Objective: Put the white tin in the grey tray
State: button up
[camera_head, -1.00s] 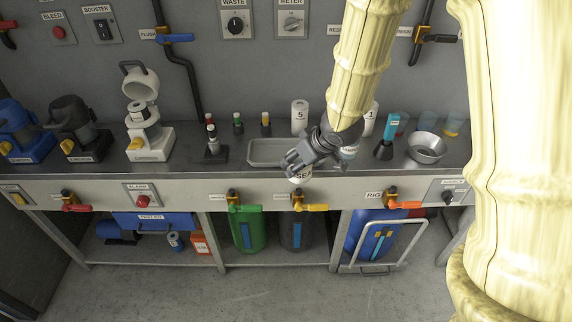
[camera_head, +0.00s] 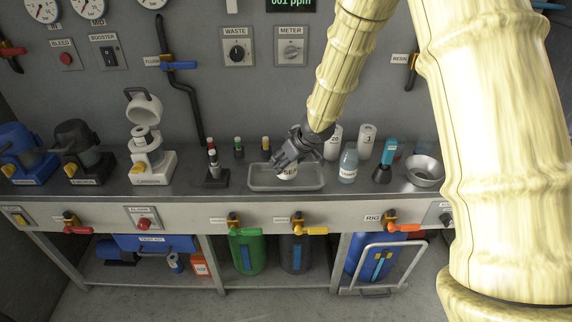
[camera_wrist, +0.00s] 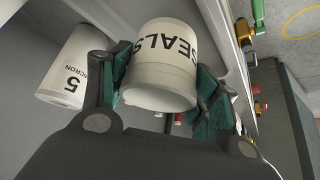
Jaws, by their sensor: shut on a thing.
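The white tin (camera_wrist: 160,65), lettered SEALS, is between the two fingers of my gripper (camera_wrist: 165,95) in the wrist view. In the head view my gripper (camera_head: 288,163) is shut on the tin (camera_head: 288,172), over the grey tray (camera_head: 258,184). The tray is a shallow rectangle on the bench. The tin is mostly covered by my fingers in the head view. I cannot tell whether the tin touches the tray floor.
White cylinders (camera_head: 366,142) and a labelled bottle (camera_head: 348,163) stand right of the tray. A small rack (camera_head: 214,175) stands to its left. A metal bowl (camera_head: 424,171) is farther right. Valve handles (camera_head: 311,230) line the bench front.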

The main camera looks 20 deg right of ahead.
jog(key=shift+w, duration=0.65)
jog(key=shift+f, duration=1.85)
jog(key=shift+s, duration=0.1)
jog(key=o, duration=1.1)
jog(key=shift+f, duration=0.1)
